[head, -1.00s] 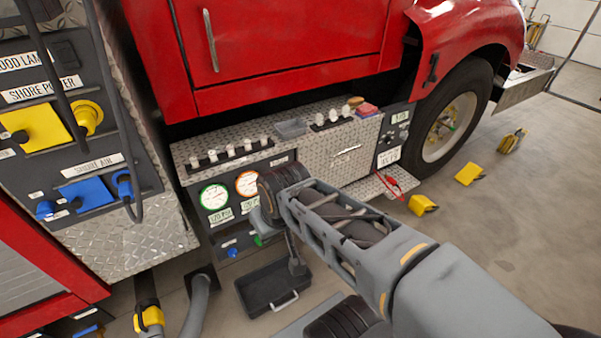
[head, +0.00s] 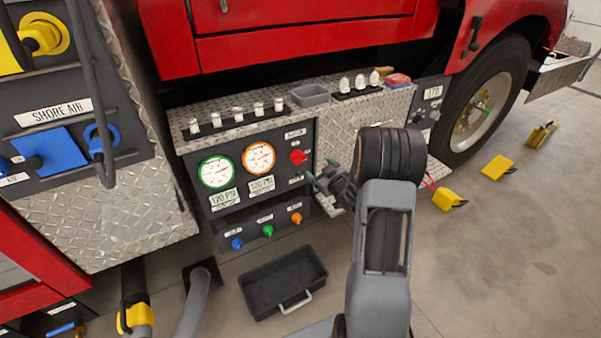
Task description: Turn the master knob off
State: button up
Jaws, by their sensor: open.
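The master knob appears to be the red knob (head: 298,157) at the upper right of the dark gauge panel (head: 220,206); its small label is too blurred to read for certain. My gripper (head: 318,178) is in front of the panel's right edge, just below and right of the red knob, apart from it in the picture. The fingers point left toward the panel and are open, with nothing seen between them. The knob is in plain sight; my arm hides part of the silver panel to the right.
Two gauges (head: 217,172) sit left of the red knob. Blue, green and orange knobs (head: 267,230) line the panel below. A black tray (head: 283,281) lies on the floor. White-topped knobs (head: 237,114) stand on the ledge above. Yellow chocks (head: 448,199) lie near the wheel (head: 487,108).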

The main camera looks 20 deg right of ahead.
aim_at(301, 160)
notch_tip(301, 160, down, 4)
jog(key=f+t+y+b, duration=0.1)
jog(key=y, duration=0.1)
jog(key=shift+n, duration=0.3)
jog(key=x, duration=0.4)
jog(key=b+x, duration=0.1)
jog(key=x, duration=0.7)
jog(key=shift+w+d+r, duration=0.25)
jog(key=shift+w+r, duration=0.15)
jog(key=shift+w, duration=0.1)
jog(key=shift+c, duration=0.2)
jog(key=c, duration=0.8)
